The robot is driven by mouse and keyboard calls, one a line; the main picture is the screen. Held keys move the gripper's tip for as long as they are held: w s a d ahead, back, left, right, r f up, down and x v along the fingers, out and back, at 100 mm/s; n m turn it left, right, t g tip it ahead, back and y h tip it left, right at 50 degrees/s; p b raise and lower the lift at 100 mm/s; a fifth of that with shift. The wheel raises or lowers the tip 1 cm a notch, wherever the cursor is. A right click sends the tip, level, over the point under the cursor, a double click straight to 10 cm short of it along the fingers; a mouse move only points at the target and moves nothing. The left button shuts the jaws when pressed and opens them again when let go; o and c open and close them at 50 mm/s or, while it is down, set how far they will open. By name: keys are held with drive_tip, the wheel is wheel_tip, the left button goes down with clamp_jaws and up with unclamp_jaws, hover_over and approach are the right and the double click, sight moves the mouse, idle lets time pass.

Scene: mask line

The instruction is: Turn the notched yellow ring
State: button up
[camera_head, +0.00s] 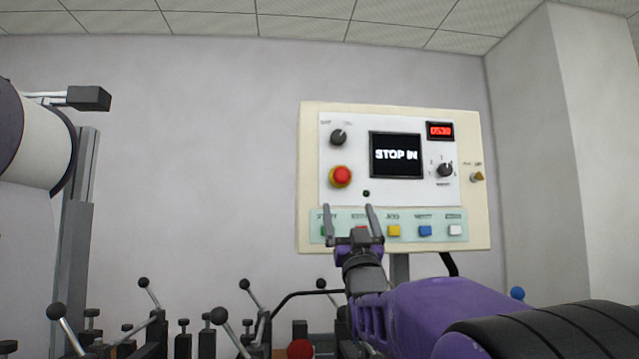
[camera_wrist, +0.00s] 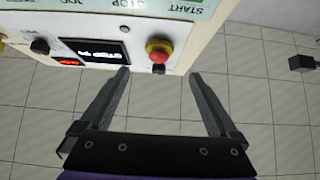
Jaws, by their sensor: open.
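A yellow ring (camera_head: 332,183) sits around the base of a red mushroom button (camera_head: 342,174) on the left of the control panel's white face. In the wrist view the yellow ring (camera_wrist: 159,44) shows behind the red button (camera_wrist: 159,58). Notches are too small to make out. My gripper (camera_head: 349,209) is open and empty, its fingers pointing up, seen just below the button in the head view. In the wrist view the button lies ahead, between the lines of the two fingertips (camera_wrist: 158,73). No finger visibly touches the ring.
The cream control panel (camera_head: 309,150) carries a screen (camera_head: 395,155) reading "STOP IN", a dark knob (camera_head: 338,137), another knob (camera_head: 445,170), a brass-coloured switch (camera_head: 477,177) and a row of coloured buttons (camera_head: 424,231). Black-knobbed levers (camera_head: 219,316) stand at lower left. The wall left of the panel is clear.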

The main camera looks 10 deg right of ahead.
sight(342, 182)
drive_tip(key=x, duration=1.1)
drive_tip(key=shift+w+d+r, duration=0.1)
drive_tip(key=shift+w+r, duration=0.1)
drive_tip(key=shift+r, duration=0.15)
drive_tip(key=c, duration=1.3)
